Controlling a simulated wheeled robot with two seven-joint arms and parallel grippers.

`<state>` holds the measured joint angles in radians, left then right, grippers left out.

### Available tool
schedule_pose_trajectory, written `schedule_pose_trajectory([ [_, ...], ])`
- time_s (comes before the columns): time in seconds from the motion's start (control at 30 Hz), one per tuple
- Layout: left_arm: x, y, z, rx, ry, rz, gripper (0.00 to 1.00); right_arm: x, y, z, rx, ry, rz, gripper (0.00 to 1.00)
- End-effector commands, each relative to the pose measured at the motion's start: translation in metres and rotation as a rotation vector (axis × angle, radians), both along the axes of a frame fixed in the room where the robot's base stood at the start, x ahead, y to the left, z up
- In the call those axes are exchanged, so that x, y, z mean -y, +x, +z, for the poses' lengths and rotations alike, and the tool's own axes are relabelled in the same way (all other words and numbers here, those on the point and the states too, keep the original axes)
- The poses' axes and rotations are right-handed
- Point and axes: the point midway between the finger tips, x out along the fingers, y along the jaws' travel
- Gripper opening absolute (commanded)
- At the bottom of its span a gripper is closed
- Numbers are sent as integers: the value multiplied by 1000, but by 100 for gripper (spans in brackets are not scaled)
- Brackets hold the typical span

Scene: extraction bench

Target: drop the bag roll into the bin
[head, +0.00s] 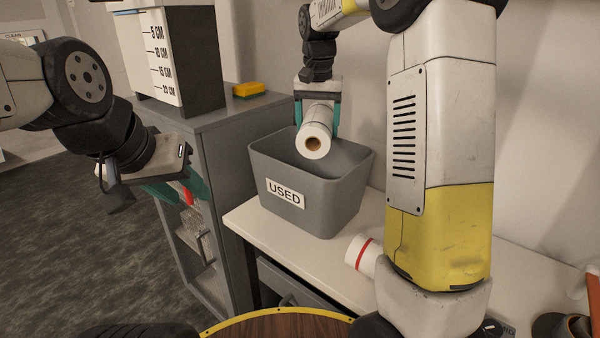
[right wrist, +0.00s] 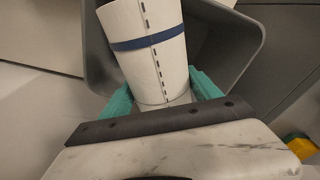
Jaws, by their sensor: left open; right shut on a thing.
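The bag roll (head: 315,132) is a white roll with a brown core, held over the grey bin (head: 318,208) labelled USED. My right gripper (head: 318,118) is shut on it, with a teal finger on each side. In the right wrist view the roll (right wrist: 146,45) shows a blue band and a dashed line between the teal fingers (right wrist: 163,95), and the bin's grey wall (right wrist: 232,40) lies behind it. The roll's lower end is level with the bin's upper part, near the rear rim. My left gripper (head: 178,190) is open at the left, in front of the grey cabinet.
A white roll with a red band (head: 362,255) lies on the white bench (head: 325,268), right of the bin. A yellow sponge-like block (head: 249,89) and a box with a CM scale (head: 165,58) stand on the grey cabinet (head: 215,112). My large arm links cover the right side.

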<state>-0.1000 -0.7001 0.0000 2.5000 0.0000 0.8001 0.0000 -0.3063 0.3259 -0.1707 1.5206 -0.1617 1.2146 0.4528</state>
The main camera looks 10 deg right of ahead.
Motion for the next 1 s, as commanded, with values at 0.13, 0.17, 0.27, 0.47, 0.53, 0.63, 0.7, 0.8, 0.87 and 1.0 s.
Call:
schedule_pose_trajectory([
  [0.13,0,0,0,0,0,0,41,0,0,1,1,0,0,97],
  [0.17,0,0,0,0,0,0,41,0,0,1,1,0,0,97],
  [0.27,0,0,0,0,0,0,41,0,0,0,1,0,0,97],
  [0.47,0,0,0,0,0,0,41,0,0,2,0,0,0,97],
  [0.53,0,0,0,0,0,0,41,-1,0,7,1,1,0,97],
  [0.63,0,0,0,0,0,0,41,-1,-2,22,3,1,1,97],
  [0.7,0,0,0,0,0,0,41,-2,-3,34,3,1,1,97],
  [0.8,0,0,0,0,0,0,41,-2,-5,52,4,1,0,97],
  [0.87,0,0,0,0,0,0,41,-2,-6,61,3,1,0,97],
  [1.0,0,0,0,0,0,0,41,-3,-8,74,3,0,0,97],
])
